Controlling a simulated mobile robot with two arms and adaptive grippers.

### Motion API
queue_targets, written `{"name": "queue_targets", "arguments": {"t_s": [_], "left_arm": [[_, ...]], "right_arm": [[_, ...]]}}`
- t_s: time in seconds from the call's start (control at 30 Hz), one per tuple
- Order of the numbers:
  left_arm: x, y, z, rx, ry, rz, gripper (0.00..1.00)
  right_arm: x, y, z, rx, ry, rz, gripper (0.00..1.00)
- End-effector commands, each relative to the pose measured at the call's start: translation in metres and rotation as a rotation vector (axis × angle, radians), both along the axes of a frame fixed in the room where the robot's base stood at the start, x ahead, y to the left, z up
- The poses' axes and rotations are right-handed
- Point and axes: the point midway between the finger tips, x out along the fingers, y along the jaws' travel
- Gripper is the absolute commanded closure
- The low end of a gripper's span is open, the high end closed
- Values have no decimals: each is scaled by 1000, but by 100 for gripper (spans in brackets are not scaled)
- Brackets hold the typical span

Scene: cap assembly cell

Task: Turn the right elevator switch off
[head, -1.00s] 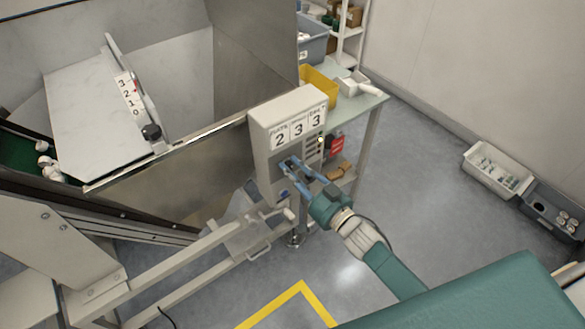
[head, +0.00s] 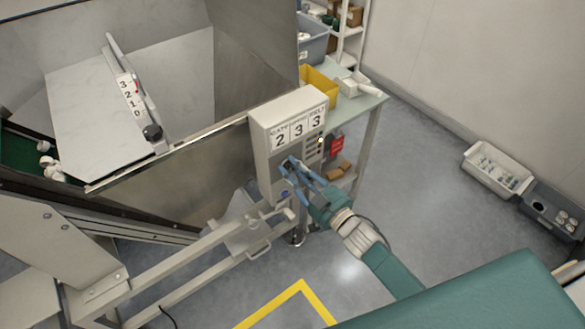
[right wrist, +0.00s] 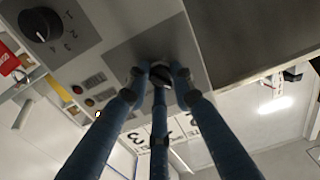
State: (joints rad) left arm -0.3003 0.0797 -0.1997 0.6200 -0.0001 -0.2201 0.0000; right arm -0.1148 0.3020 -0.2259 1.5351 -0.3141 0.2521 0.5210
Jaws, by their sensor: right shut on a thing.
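The control box (head: 262,152) stands beside the machine, with a white label strip reading 2 3 3 on its top edge. My right gripper (head: 289,170) is at the front face of the box. In the right wrist view its three blue fingers (right wrist: 160,82) are shut around a dark rotary switch knob (right wrist: 160,69) on a grey plate. The fingers hide most of the knob, so its setting cannot be read. A second black knob (right wrist: 40,24) with a numbered dial is clear of the fingers. My left gripper is not in view.
A table (head: 368,100) with a yellow bin (head: 319,86) stands behind. A metal frame rail (head: 190,275) runs at lower left.

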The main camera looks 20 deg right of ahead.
Motion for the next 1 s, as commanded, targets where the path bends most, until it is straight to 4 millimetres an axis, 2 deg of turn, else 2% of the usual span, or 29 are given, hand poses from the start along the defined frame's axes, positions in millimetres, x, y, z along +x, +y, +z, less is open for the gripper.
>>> {"name": "queue_targets", "arguments": {"t_s": [0.33,0.87,0.9,0.97,1.0], "left_arm": [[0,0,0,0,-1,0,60],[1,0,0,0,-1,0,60],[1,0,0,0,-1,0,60],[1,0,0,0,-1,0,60],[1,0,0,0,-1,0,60]], "right_arm": [[2,0,4,-130,-56,0,100],[2,0,5,-150,-64,0,100],[2,0,5,-150,-64,0,71],[2,0,5,-150,-64,0,59],[2,0,5,-150,-64,0,58]]}}
